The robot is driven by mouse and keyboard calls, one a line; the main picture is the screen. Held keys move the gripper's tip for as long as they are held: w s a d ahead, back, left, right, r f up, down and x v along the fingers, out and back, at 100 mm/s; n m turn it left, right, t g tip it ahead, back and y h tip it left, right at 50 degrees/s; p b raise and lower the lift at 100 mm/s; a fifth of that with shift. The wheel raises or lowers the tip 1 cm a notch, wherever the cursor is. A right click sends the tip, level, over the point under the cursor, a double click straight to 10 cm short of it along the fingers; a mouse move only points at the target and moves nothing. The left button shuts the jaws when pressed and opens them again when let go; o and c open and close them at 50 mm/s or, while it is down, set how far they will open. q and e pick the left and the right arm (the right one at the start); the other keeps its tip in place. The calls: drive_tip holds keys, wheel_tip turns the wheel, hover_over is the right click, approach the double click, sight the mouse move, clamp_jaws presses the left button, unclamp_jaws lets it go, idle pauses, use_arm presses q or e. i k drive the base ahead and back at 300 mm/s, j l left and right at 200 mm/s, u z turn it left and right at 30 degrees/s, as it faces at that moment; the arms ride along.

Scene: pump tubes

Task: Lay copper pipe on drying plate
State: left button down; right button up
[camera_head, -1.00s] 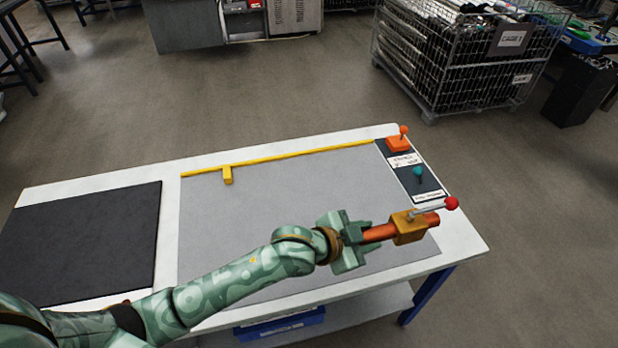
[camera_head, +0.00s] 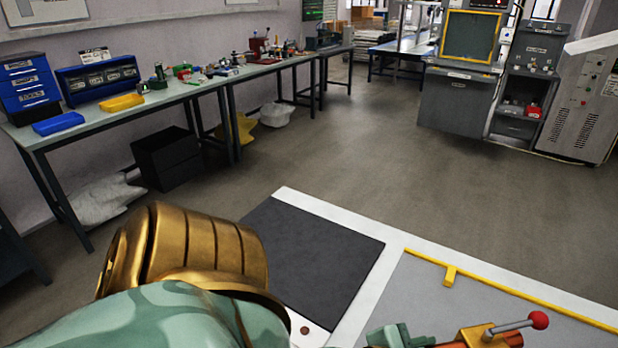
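The dark drying plate (camera_head: 315,255) is a flat black panel on the white table, left of the grey mat. My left gripper (camera_head: 400,337) is cut off by the bottom edge. Its green part is at one end of the orange-brown copper pipe (camera_head: 437,344). The pipe carries a brass block (camera_head: 478,337) with a lever and red knob (camera_head: 538,320). The pipe is over the grey mat's area, right of the plate. My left arm covers the plate's near left part. My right gripper is not in view.
The grey mat (camera_head: 415,295) has a yellow strip (camera_head: 510,288) with a short tab along its far edge. A white table border (camera_head: 375,285) runs between plate and mat. The visible plate surface is bare. A workbench (camera_head: 200,85) and cabinets (camera_head: 465,100) stand farther back.

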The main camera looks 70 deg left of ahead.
sight(292, 258)
drive_tip(key=k+j, duration=0.1)
drive_tip(key=j, duration=0.3)
drive_tip(key=k+j, duration=0.15)
drive_tip(key=j, duration=0.25)
drive_tip(key=k+j, duration=0.1)
drive_tip(key=j, duration=0.35)
drive_tip(key=k+j, duration=0.15)
drive_tip(key=j, duration=0.25)
drive_tip(key=k+j, duration=0.1)
drive_tip(key=j, duration=0.3)
drive_tip(key=k+j, duration=0.15)
drive_tip(key=j, duration=0.25)
drive_tip(key=k+j, duration=0.1)
drive_tip(key=j, duration=0.35)
